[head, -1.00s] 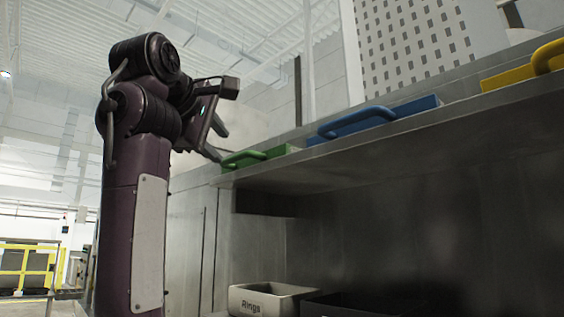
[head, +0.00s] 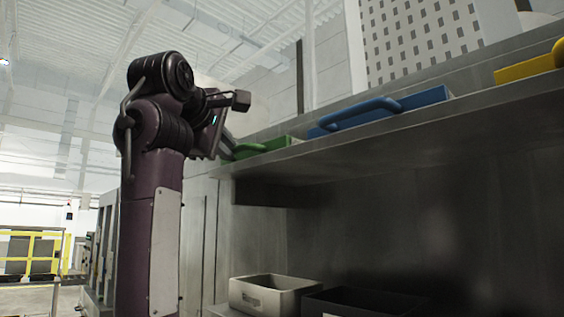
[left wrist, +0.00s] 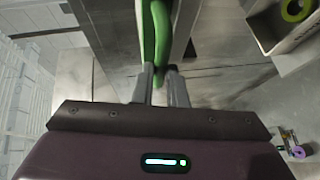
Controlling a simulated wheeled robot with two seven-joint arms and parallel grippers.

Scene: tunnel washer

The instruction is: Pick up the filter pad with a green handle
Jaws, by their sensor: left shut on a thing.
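The filter pad with a green handle (head: 281,143) lies on the metal shelf (head: 350,137), at the left end of the row of pads. Its handle points toward the front edge. My left gripper (head: 228,146) is at the handle, its fingers partly hidden behind the wrist in the head view. In the left wrist view the gripper (left wrist: 160,75) has its fingers shut on the green handle (left wrist: 162,45), which runs up away from them. My right gripper is not in view.
A blue-handled pad (head: 425,99) and a yellow-handled pad (head: 525,70) lie farther right on the shelf. Below the shelf stand a light bin (head: 262,297) and a dark bin (head: 335,303). A perforated white panel (head: 420,40) rises behind.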

